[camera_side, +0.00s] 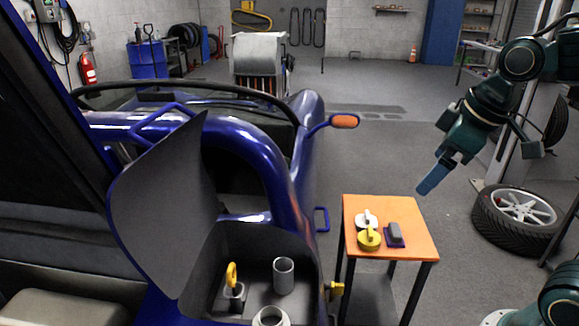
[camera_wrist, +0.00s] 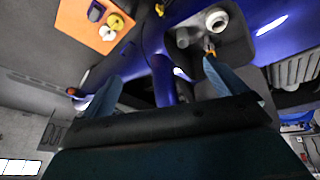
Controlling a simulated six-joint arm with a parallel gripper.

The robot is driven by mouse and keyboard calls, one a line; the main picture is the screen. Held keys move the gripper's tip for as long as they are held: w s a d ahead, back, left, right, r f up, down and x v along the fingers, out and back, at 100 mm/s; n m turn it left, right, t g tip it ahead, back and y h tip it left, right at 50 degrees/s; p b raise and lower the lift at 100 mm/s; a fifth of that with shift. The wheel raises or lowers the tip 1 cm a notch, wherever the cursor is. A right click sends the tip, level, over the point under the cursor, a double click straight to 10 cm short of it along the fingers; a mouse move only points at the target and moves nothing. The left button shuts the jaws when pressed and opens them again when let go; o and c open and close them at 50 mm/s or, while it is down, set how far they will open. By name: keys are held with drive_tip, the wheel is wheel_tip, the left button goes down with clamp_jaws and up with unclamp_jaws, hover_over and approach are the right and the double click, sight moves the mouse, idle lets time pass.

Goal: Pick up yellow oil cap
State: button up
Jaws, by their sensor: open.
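The yellow oil cap (camera_side: 369,238) is a round cap with a raised grip, lying on the orange top of a small table (camera_side: 408,212). It also shows in the wrist view (camera_wrist: 116,21) near the top, with the white cap beside it. My gripper (camera_side: 432,180) is in the air above and to the right of the table, apart from the cap. In the wrist view my gripper's two blue fingers (camera_wrist: 160,80) are spread wide with nothing between them.
Next to the yellow cap are a white cap (camera_side: 366,218) and a grey block on a dark blue base (camera_side: 394,235). Left of the table is a blue car (camera_side: 305,125) with an open engine bay. A wheel (camera_side: 522,212) lies on the floor at right.

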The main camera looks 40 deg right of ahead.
drive_tip(key=w+d+f+n+g, duration=0.1)
drive_tip(key=w+d+n, duration=0.15)
drive_tip(key=w, duration=0.25)
drive_tip(key=w+d+f+n, duration=0.2)
drive_tip(key=w+d, duration=0.1)
drive_tip(key=w, duration=0.3)
drive_tip(key=n+g, duration=0.4)
drive_tip(key=n, duration=0.7)
hover_over(371, 230)
wheel_tip(371, 230, down, 32)
drive_tip(key=shift+s+r+m, duration=0.1)
drive_tip(key=shift+m, duration=0.15)
drive_tip(key=shift+f, duration=4.3)
drive_tip(key=shift+f, duration=0.1)
